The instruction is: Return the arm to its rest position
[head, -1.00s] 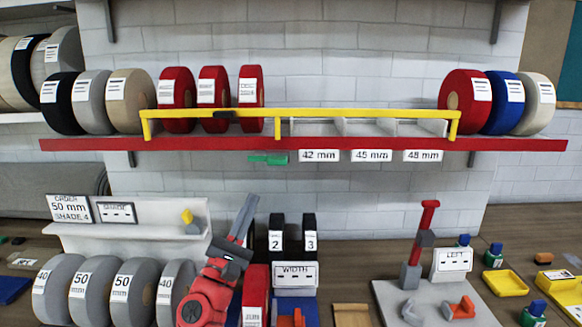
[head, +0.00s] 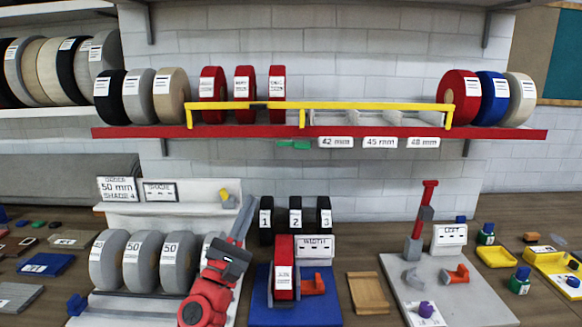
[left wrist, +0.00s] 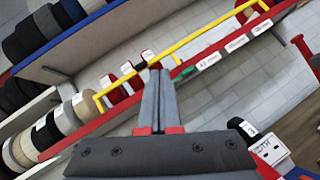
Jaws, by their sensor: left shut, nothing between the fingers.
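My left gripper (head: 248,204) stands upright above my red forearm, in front of the white stand with the grey rolls. Its fingers are together and hold nothing. In the left wrist view the two long grey fingers (left wrist: 158,72) lie side by side, pointing toward the shelf with the yellow rail. The gripper partly hides the rightmost grey roll (head: 211,243). My right gripper is not in view.
A red-edged shelf (head: 330,133) carries several rolls behind a yellow rail (head: 370,106). A blue stand (head: 262,310) holding a red roll (head: 284,268) is to the right of my arm. A wooden block (head: 369,293) and a grey board (head: 450,300) lie further right.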

